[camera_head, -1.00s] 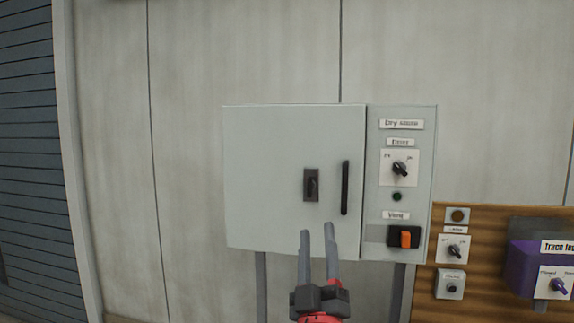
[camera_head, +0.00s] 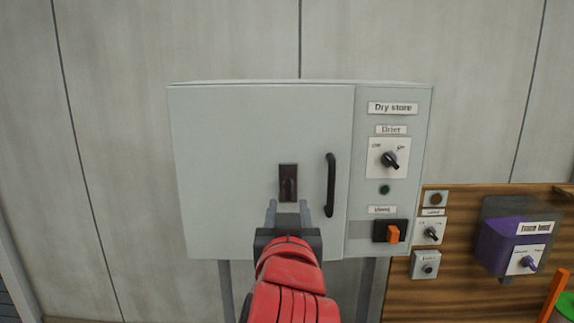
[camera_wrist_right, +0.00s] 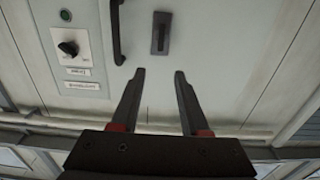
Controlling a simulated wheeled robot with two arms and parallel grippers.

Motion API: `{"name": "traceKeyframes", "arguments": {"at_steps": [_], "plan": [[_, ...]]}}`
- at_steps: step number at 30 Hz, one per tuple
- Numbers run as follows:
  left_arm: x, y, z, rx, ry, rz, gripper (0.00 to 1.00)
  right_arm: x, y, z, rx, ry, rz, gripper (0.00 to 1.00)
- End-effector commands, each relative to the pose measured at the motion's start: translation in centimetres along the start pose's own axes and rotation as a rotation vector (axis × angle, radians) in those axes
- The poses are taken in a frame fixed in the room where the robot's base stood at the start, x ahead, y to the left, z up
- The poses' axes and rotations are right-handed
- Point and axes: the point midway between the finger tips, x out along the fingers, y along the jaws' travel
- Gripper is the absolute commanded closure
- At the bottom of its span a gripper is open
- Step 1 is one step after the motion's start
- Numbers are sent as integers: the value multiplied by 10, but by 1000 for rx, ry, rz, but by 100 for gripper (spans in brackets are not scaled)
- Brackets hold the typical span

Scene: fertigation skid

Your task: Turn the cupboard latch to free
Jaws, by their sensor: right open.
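The pale grey cupboard (camera_head: 230,140) labelled "Dry store" is shut. Its latch (camera_head: 288,183) is a dark plate with a small black lever on the door, left of the black vertical door handle (camera_head: 330,185). The lever looks upright. The latch also shows in the right wrist view (camera_wrist_right: 161,33), beyond the fingertips. My right gripper (camera_head: 288,206) is open and empty, just below the latch in the head view; in the wrist view (camera_wrist_right: 160,74) its two fingers are apart with the door ahead. I see no contact with the latch. My left gripper is not in view.
Right of the door, a panel carries the Drier knob (camera_head: 390,160), a green lamp (camera_head: 385,189) and an orange rocker switch (camera_head: 392,233). A wooden board (camera_head: 460,270) farther right holds small controls and a purple box (camera_head: 500,245). The wall left is clear.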

Motion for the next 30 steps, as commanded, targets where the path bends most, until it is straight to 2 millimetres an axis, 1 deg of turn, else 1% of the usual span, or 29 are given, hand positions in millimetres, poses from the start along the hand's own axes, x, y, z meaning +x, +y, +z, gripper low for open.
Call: {"name": "traceKeyframes", "arguments": {"at_steps": [1, 3, 5, 12, 15, 18, 23, 30], "plan": [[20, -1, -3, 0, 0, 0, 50, 8, 1, -9, -4, -6, 2, 55], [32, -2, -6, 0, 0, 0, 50, 17, 2, -8, -1, -7, 3, 55], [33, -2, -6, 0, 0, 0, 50, 30, 2, -3, 0, -9, 3, 55], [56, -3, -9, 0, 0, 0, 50, 83, 3, -4, 2, -4, 4, 55], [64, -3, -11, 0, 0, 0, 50, 103, 2, -3, 1, -5, 2, 55], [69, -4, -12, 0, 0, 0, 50, 116, 2, -3, 2, -4, 2, 55], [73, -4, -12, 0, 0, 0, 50, 129, 1, -1, 1, -1, 1, 55], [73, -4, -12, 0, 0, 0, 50, 131, 1, 0, 3, 1, 0, 55]]}}
